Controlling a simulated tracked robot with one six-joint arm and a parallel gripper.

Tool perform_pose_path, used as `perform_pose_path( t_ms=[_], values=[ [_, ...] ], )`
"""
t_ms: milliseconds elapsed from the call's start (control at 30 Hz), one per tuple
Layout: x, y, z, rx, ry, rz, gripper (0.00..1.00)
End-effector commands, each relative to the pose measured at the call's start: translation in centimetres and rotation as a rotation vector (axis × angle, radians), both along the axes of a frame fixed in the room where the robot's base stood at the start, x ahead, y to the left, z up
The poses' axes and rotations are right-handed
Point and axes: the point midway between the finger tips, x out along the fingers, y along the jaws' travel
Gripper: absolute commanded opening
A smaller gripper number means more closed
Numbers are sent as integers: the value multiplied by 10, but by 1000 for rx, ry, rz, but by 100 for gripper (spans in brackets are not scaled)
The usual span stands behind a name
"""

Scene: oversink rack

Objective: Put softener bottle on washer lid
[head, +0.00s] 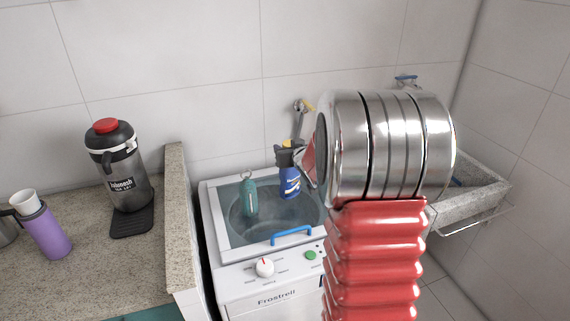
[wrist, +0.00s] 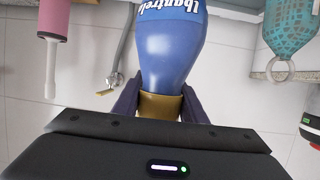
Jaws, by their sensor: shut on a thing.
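The blue bottle (head: 290,184), with a white-lettered label, appears to be the softener bottle. It is upright over the back right part of the washer lid (head: 228,244). My arm hides the right side of the washer.
A teal ringed object (head: 250,199) stands on the lid, left of the bottle. A blue handle (head: 292,236) is at the lid's front. A red-topped jug (head: 119,170) and purple mug (head: 49,233) stand on the left counter. A tap (head: 299,115) is on the wall behind.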

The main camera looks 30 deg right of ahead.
Motion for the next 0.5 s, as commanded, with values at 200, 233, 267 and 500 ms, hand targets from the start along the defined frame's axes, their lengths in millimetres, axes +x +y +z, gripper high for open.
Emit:
perform_pose_path(
  t_ms=[200, 233, 267, 500],
  values=[
    [1, 0, -7, -2, -4, 1, 0],
    [1, 0, -7, -2, -4, 1, 0],
    [1, 0, -7, -2, -4, 1, 0],
    [1, 1, -14, 0, -2, 2, 0]
  ],
)
